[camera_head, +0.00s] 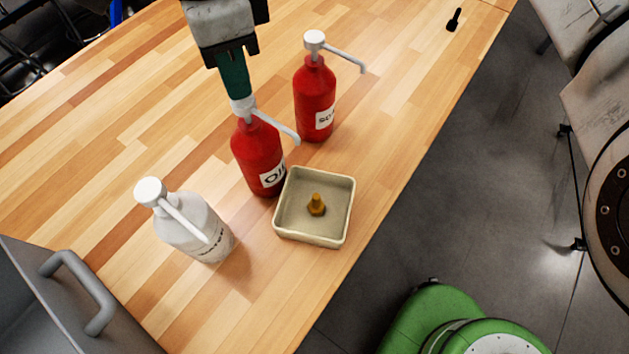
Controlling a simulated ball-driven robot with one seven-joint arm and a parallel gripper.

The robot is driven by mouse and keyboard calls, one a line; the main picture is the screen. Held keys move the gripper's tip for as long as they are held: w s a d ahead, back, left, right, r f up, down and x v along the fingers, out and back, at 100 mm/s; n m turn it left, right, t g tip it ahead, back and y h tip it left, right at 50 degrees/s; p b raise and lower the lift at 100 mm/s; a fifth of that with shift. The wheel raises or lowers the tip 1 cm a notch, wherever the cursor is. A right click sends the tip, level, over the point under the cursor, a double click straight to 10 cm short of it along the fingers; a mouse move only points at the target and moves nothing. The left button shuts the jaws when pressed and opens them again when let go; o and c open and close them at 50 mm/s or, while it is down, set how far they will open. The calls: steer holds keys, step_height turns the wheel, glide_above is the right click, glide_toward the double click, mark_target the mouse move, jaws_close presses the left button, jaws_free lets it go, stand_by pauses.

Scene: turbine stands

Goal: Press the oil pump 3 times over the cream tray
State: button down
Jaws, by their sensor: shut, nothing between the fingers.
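The oil pump (258,157) is a red bottle labelled OIL with a white pump head, standing upright on the wooden bench. Its white spout points right and down, toward the cream tray (349,213). The tray is square and shallow, and a small brass-coloured fitting (316,205) stands in it. My gripper (240,98) is shut and empty, pointing down right at the oil pump's head. It hides most of the top of that head, and I cannot tell for sure whether it touches. No oil can be made out in the tray.
A second red bottle (314,95), labelled SO..., stands behind to the right. A white pump bottle (194,228) stands front left. A grey box with a handle (85,290) is at lower left. A small black object (454,19) lies near the bench's right edge.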

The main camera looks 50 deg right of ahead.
steer(key=shift+f+b, duration=1.2)
steer(key=shift+f, duration=0.1)
steer(key=shift+r, duration=0.1)
steer(key=shift+r+p, duration=0.45)
steer(key=shift+r, duration=0.55)
steer(key=shift+f, duration=0.1)
steer(key=shift+f+b, duration=1.05)
steer(key=shift+b, duration=0.1)
steer(key=shift+r+p, duration=0.55)
steer(key=shift+r, duration=0.65)
